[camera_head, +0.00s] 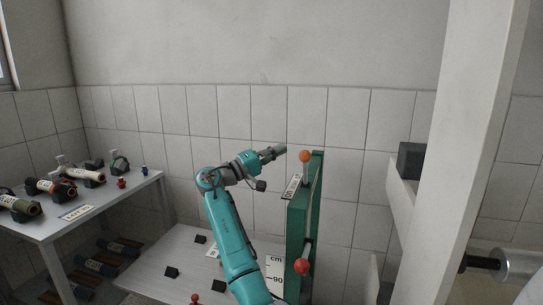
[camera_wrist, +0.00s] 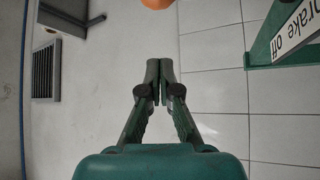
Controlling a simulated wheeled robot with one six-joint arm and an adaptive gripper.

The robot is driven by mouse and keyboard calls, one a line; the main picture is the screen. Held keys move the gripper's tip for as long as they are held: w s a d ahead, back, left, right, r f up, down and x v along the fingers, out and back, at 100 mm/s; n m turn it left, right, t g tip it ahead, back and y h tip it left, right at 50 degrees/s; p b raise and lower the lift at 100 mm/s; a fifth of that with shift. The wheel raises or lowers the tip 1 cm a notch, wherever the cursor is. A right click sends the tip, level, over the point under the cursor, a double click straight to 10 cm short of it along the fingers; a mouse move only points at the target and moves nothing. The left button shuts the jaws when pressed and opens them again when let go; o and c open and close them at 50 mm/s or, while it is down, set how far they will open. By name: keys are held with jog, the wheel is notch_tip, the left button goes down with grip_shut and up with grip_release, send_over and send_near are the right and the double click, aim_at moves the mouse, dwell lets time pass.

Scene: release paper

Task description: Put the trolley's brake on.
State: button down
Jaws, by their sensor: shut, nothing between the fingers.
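In the head view a green upright panel (camera_head: 297,225) stands right of centre, with a grey lever (camera_head: 307,190) topped by an orange knob (camera_head: 305,156). A red knob (camera_head: 302,266) sits lower on the panel. My gripper (camera_head: 282,150) is shut and empty, just left of the orange knob and apart from it. In the wrist view my gripper (camera_wrist: 160,75) points at the orange knob (camera_wrist: 157,3), which is cut off by the top edge. A "brake off" label (camera_wrist: 295,35) shows on the green panel at the upper right; a label plate (camera_head: 292,187) also shows in the head view.
A table (camera_head: 100,210) at the left bears several cylinders and small items. A pale platform (camera_head: 180,262) with dark blocks lies below my arm. A white post (camera_head: 475,130) and a dark box (camera_head: 411,160) stand at the right. The tiled wall is behind.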

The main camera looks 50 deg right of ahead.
aim_at(305, 170)
jog(key=shift+s+d, duration=0.35)
jog(key=shift+s, duration=0.5)
jog(key=shift+s+d, duration=0.35)
jog(key=shift+s, duration=0.45)
jog(key=shift+s+d, duration=0.35)
jog(key=shift+s, duration=0.5)
jog(key=shift+s+a+f+m+g, duration=0.55)
jog(key=shift+a+m+g, duration=0.15)
jog(key=shift+a+m, duration=0.1)
